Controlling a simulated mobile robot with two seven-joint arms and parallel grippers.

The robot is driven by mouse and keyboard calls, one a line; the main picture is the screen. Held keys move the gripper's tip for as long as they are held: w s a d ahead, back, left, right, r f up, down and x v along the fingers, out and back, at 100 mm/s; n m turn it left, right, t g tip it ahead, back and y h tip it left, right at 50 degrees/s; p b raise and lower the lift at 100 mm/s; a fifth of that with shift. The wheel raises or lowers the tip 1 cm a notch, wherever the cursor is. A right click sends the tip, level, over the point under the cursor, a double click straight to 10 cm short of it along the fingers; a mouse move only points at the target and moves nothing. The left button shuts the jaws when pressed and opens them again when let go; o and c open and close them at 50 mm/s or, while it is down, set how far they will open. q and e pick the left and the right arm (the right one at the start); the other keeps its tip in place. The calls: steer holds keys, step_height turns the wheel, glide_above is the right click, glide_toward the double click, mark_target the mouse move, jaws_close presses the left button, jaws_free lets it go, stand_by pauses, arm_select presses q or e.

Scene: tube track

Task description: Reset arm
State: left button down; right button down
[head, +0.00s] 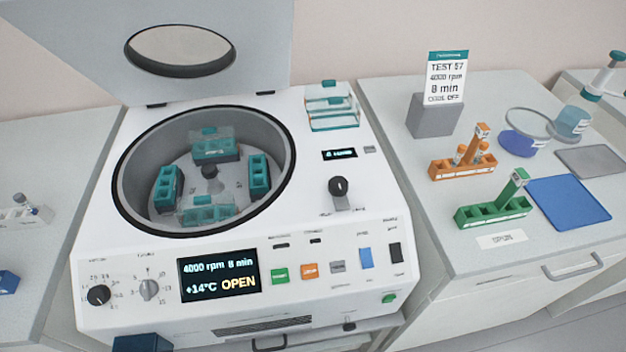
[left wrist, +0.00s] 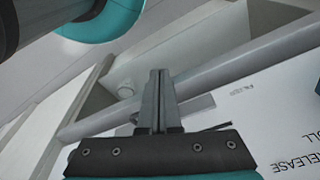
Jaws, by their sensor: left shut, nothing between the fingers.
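My left gripper (left wrist: 158,100) shows in the left wrist view with its two dark fingers together and nothing between them. It is beside a white panel (left wrist: 285,110) with printed lettering, part of which reads RELEASE. In the head view I cannot make out either gripper for certain. The white centrifuge (head: 320,235) stands in the middle with its lid (head: 210,20) raised. Its round chamber holds a rotor (head: 209,172) with several teal buckets. Its display (head: 218,276) reads 4000 rpm, 8 min, +14°C and OPEN.
On the right bench stand an orange rack (head: 463,166), a green rack (head: 495,210), a blue mat (head: 568,201) and a grey block (head: 433,116) with a TEST 57 card (head: 446,78). A clear teal rack (head: 331,105) is on the centrifuge top. The left bench is mostly clear.

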arm_select(q)
steer(key=s+a+f+g+b, duration=0.1)
steer(key=s+f+b, duration=0.3)
steer(key=s+f, duration=0.8)
step_height(320, 180, down, 2)
steer(key=shift+a+f+b, duration=0.1)
steer(key=shift+a+b, duration=0.3)
steer(key=shift+a, duration=0.25)
